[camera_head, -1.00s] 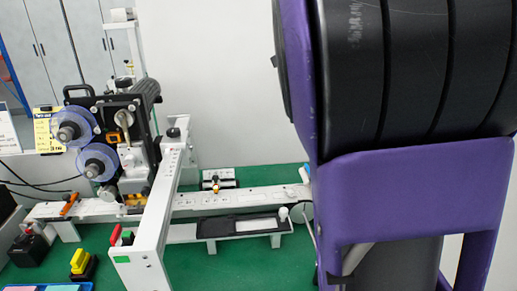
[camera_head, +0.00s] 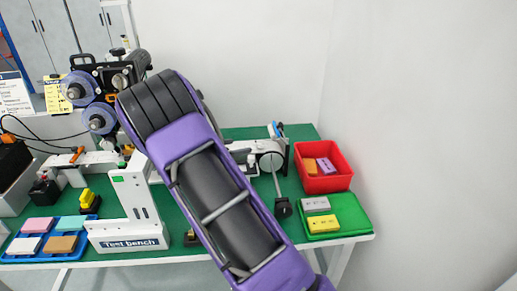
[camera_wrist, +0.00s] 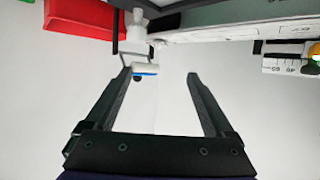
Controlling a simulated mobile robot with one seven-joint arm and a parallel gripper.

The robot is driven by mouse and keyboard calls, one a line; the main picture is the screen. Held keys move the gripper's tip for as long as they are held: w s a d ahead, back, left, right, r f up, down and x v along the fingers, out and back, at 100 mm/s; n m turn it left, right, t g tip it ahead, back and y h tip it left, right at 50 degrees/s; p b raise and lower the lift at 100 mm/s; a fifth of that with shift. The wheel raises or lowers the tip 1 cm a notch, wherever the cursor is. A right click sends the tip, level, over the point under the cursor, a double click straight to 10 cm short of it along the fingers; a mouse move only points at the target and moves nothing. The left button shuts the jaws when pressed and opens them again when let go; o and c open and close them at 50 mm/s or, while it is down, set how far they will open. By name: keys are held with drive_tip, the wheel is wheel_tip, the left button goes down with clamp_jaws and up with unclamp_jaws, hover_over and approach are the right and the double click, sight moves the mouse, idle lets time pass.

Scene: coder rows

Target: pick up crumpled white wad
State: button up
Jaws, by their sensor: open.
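I cannot make out a crumpled white wad in either current view. My gripper shows in the wrist view (camera_wrist: 158,76), with its two dark fingers wide apart and nothing between them. Past the left fingertip is a small white cylinder with a blue edge (camera_wrist: 146,70); I cannot tell whether it is part of the machine. In the head view my purple and black arm crosses the middle and hides part of the bench, and my gripper is not visible there.
The green-topped bench (camera_head: 297,131) carries a labelling machine (camera_head: 105,78) at left. A red bin (camera_head: 343,183) with blocks and a green tray (camera_head: 357,225) with two blocks stand at right. A blue tray (camera_head: 70,255) with several coloured blocks is front left. Walls close in behind and right.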

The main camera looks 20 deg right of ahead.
sight(258, 145)
drive_tip(key=x, duration=1.2)
drive_tip(key=shift+s+f, duration=0.2)
drive_tip(key=shift+f, duration=0.15)
drive_tip(key=shift+a, duration=0.1)
clamp_jaws()
wheel_tip(258, 145, up, 10)
drive_tip(key=shift+p, duration=0.3)
